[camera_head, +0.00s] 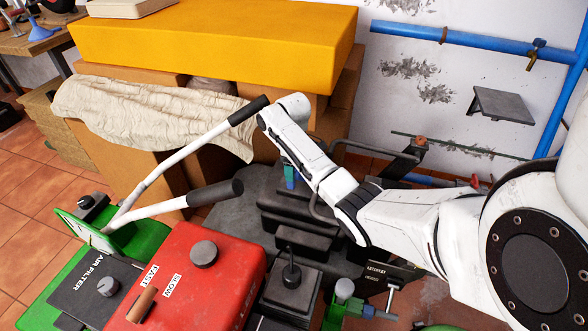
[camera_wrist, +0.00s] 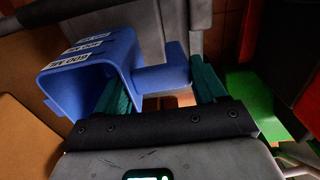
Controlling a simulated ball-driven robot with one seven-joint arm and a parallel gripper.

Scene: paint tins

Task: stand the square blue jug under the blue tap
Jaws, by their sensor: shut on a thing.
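The square blue jug (camera_wrist: 95,62) fills the left of the wrist view, tilted in the picture, with pale printed labels along one side. My gripper (camera_wrist: 163,84) has its teal fingers on either side of a blue part that juts from the jug, and is shut on it. In the head view my gripper (camera_head: 290,176) hangs over the dark seat of a machine; only a small patch of blue shows there and most of the jug is hidden. A tap (camera_head: 535,54) sits on the blue pipe at the upper right; its handle is too small to tell its colour surely.
A red and green machine (camera_head: 215,275) with two long levers (camera_head: 170,203) stands at the front left. Cardboard boxes under a cream cloth (camera_head: 150,110) and a yellow block (camera_head: 215,40) stand behind. A grey shelf (camera_head: 502,104) juts from the wall below the pipe (camera_head: 480,42).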

